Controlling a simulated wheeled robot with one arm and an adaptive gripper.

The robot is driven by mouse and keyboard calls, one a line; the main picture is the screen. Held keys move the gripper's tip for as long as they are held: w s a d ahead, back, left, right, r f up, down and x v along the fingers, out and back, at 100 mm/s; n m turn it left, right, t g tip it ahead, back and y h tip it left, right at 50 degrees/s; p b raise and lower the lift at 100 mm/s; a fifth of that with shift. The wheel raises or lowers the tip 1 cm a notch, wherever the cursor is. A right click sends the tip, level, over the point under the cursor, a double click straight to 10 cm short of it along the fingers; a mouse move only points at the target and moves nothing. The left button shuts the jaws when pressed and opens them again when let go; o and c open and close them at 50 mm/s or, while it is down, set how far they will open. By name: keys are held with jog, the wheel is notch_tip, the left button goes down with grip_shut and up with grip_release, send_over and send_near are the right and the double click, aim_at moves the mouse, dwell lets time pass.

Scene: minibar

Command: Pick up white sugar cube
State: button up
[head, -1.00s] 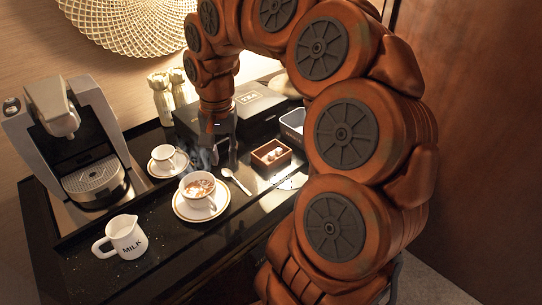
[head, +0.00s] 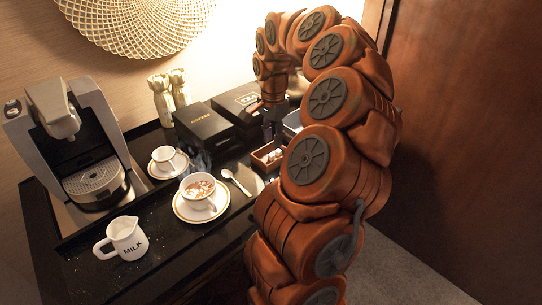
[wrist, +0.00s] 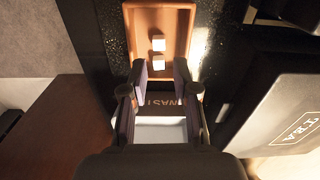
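Two white sugar cubes lie in a small wooden box (wrist: 178,18); in the wrist view one cube (wrist: 158,43) is farther off and the other cube (wrist: 157,60) is nearer my fingertips. My gripper (wrist: 160,76) is open and empty, its two fingers apart, with the nearer cube showing just beyond the gap between them. In the head view my gripper (head: 272,128) hangs down just behind the wooden box (head: 260,166), whose right part is hidden by my arm. The cubes show there only as small pale spots.
A waste bin (wrist: 160,132) shows between and below my fingers. A tea box (wrist: 285,105) is to the right in the wrist view. A coffee box (head: 202,122), spoon (head: 236,181), filled cup (head: 198,190), small cup (head: 164,157), milk jug (head: 125,237) and coffee machine (head: 90,150) share the counter.

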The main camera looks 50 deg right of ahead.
aim_at(272, 158)
jog(key=shift+a+f+p, duration=0.2)
jog(key=shift+f+p, duration=0.8)
jog(key=shift+f, duration=1.55)
jog(key=c, duration=0.4)
